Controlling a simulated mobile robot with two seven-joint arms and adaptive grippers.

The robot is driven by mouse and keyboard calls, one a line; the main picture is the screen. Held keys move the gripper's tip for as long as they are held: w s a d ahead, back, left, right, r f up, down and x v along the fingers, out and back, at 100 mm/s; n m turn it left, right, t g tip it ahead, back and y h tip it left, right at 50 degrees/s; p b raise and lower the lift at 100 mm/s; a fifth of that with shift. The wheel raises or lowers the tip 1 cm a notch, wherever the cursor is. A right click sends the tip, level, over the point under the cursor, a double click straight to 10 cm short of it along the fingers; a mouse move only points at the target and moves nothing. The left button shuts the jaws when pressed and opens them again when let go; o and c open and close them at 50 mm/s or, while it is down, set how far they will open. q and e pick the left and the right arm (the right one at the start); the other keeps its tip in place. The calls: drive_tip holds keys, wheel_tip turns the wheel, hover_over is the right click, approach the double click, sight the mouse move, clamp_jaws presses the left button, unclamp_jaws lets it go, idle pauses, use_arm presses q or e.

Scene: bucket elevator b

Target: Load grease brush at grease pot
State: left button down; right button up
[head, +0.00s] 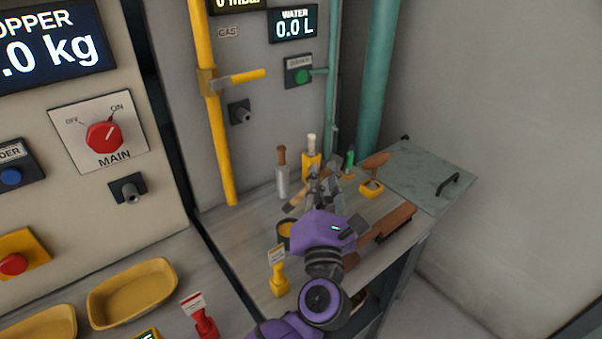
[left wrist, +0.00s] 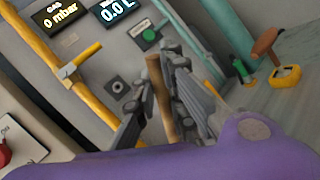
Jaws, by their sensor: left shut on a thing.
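My left gripper (head: 323,182) is over the worktop and is shut on the grease brush. The brush's wooden handle (left wrist: 160,98) stands between the two grey fingers in the left wrist view. A bit of light wood (head: 297,203) shows beside the fingers in the head view; the bristles cannot be made out. The grease pot (head: 284,230), dark with yellow inside, stands on the worktop just left of my purple wrist, which partly hides it. The brush is above and behind the pot, apart from it as far as I can tell. My right gripper is not in view.
Behind the gripper stand a brown-handled grey tool (head: 281,172), a yellow holder (head: 311,163) and a green bottle (head: 349,160). A wooden-handled tool (head: 375,163) sits in a yellow holder at right. A yellow tagged stand (head: 277,276) is at front left. Yellow pipe (head: 213,125) runs down the wall panel.

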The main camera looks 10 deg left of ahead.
use_arm(q)
drive_tip(key=shift+w+f, duration=0.25)
drive_tip(key=shift+f, duration=0.35)
wheel_tip(320, 180, down, 5)
drive_tip(key=b, duration=0.4)
drive_tip(key=shift+r, duration=0.1)
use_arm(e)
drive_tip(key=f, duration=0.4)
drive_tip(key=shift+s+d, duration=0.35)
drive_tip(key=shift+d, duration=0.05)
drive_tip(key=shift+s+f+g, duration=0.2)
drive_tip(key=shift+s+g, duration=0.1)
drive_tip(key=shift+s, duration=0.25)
use_arm(q)
drive_tip(key=shift+f+b, duration=0.3)
drive_tip(key=shift+b, duration=0.1)
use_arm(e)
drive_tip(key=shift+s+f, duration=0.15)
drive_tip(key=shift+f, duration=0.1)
use_arm(q)
drive_tip(key=shift+f, duration=0.2)
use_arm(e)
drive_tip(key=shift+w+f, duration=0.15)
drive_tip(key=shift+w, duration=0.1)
use_arm(q)
drive_tip(key=shift+s+f+b, duration=0.1)
drive_tip(key=shift+f+b, duration=0.25)
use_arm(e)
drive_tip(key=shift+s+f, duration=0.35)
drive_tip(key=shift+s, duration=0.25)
